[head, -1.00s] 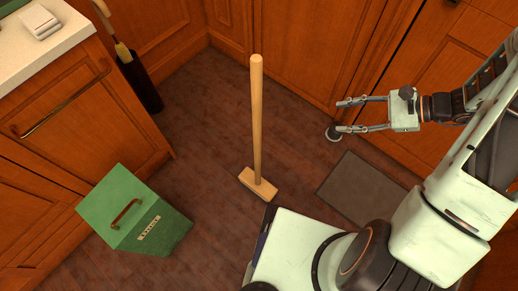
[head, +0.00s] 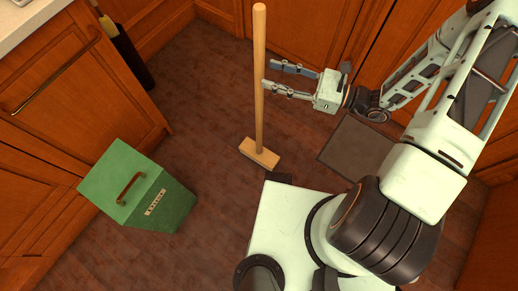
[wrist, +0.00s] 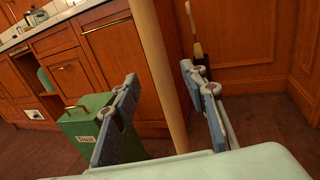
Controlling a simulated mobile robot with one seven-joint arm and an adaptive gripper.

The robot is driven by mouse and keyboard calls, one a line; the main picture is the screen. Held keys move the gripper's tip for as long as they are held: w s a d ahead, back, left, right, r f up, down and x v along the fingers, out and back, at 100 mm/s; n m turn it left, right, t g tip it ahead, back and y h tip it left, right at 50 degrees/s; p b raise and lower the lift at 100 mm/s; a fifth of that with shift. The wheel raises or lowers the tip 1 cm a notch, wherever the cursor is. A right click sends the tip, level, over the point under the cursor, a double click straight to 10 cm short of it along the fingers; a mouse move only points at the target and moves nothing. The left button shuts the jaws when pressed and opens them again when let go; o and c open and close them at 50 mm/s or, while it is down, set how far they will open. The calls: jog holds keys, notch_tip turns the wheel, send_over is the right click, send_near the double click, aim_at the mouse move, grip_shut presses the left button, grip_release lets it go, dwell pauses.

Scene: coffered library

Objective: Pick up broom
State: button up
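The broom (head: 259,85) stands upright on the floor, with a long pale wooden handle and a wooden block head (head: 259,153) at its foot. My gripper (head: 267,77) is open, with its two fingers pointing left at the upper half of the handle. In the wrist view the handle (wrist: 160,75) runs up between the two open fingers (wrist: 165,95), with visible gaps on both sides. The fingers do not appear closed on it. The broom head is hidden in the wrist view.
A green box with a handle (head: 125,190) stands on the floor at left, and also shows in the wrist view (wrist: 85,125). A dark holder with a brush (head: 130,55) stands by the left cabinets. A grey mat (head: 355,148) lies at right. Floor around the broom is clear.

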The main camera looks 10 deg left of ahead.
aim_at(259, 70)
jog(key=a, duration=0.3)
jog(key=a+b, duration=0.1)
jog(key=shift+w+a, duration=0.3)
jog(key=shift+a, duration=0.1)
jog(key=shift+r, duration=0.1)
grip_shut()
